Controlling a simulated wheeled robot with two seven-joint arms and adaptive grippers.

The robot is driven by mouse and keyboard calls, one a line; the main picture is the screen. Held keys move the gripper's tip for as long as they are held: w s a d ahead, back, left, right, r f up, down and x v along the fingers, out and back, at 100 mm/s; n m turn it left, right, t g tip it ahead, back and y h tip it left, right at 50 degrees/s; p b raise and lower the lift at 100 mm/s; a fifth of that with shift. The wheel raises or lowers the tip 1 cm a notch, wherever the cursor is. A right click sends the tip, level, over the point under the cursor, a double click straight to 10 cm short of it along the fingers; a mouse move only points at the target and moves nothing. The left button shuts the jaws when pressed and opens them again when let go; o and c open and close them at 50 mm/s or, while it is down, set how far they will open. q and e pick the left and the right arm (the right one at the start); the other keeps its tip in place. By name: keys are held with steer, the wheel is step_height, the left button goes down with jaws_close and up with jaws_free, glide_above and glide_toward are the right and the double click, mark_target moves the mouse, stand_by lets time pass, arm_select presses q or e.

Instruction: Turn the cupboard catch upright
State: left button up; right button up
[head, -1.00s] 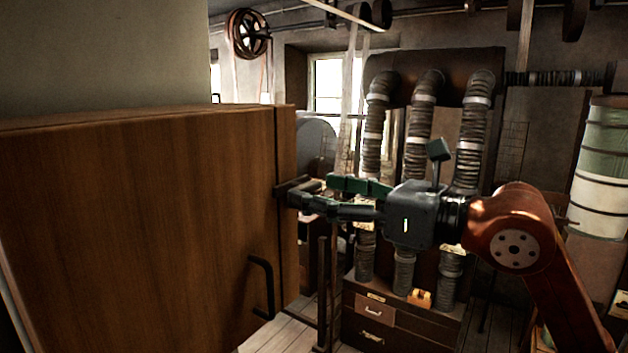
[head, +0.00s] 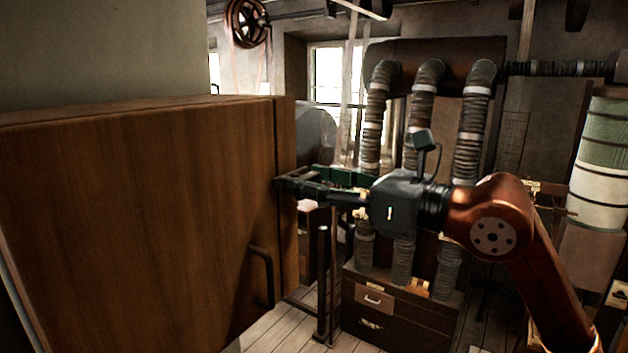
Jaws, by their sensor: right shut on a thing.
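The wooden cupboard (head: 150,210) fills the left of the head view, its door shut with a dark bar handle (head: 264,275) low near the door's right edge. The dark catch (head: 279,184) sits on the narrow strip at the cupboard's right edge, above the handle. My right gripper (head: 292,183) reaches in from the right and is shut on the catch. Its fingers cover most of the catch, so I cannot tell its exact angle. My left gripper is not in view.
Behind my right arm stands a machine with several ribbed hoses (head: 470,130) and a drawer chest (head: 385,312) below. A dark post (head: 323,270) stands right of the cupboard. A pale cylinder (head: 602,165) is at far right. Some plank floor is bare.

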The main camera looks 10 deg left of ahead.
steer(key=shift+c, duration=0.9)
steer(key=shift+n, duration=0.3)
steer(key=n, duration=0.2)
steer(key=shift+n, duration=0.3)
steer(key=shift+s+f+n, duration=0.1)
steer(key=shift+n, duration=3.55)
steer(key=shift+s+f+n, duration=0.1)
steer(key=shift+n, duration=3.55)
